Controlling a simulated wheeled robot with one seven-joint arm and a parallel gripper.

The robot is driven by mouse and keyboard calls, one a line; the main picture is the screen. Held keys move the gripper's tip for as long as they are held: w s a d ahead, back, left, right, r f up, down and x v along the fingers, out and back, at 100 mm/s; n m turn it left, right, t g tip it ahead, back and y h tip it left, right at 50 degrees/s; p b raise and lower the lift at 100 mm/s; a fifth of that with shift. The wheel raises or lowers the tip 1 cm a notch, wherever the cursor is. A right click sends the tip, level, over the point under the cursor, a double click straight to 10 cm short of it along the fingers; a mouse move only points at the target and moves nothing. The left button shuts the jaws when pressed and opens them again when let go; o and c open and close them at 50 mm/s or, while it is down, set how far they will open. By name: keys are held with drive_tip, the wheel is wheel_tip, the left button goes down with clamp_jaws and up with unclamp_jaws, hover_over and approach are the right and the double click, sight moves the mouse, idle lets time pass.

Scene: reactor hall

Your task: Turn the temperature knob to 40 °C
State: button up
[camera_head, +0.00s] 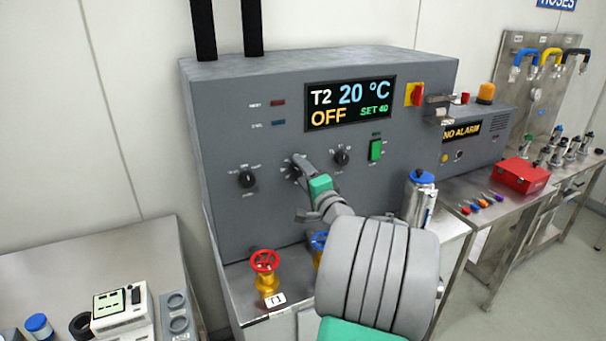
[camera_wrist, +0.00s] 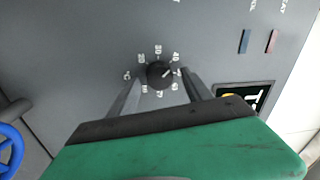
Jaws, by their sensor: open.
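The temperature knob (camera_wrist: 159,75) is a round black knob with a pale pointer mark and a ring of small numbers on the grey panel. In the wrist view my gripper (camera_wrist: 158,88) is open, with one finger on each side of the knob. I cannot tell whether the fingers touch it. In the head view my gripper (camera_head: 297,165) reaches the panel and hides most of the knob. The display (camera_head: 350,103) reads T2 20 °C, OFF and SET 40.
Other black knobs sit at left (camera_head: 247,179) and right (camera_head: 341,157) on the panel. A green switch (camera_head: 376,149) and a red-yellow switch (camera_head: 414,94) are further right. A red valve wheel (camera_head: 265,261) and a blue valve wheel (camera_head: 320,241) stand below.

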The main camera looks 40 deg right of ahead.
drive_tip(key=b+v, duration=0.2)
drive_tip(key=v, duration=0.5)
drive_tip(key=shift+s, duration=0.4)
drive_tip(key=shift+a+f, duration=0.1)
drive_tip(key=shift+a, duration=0.05)
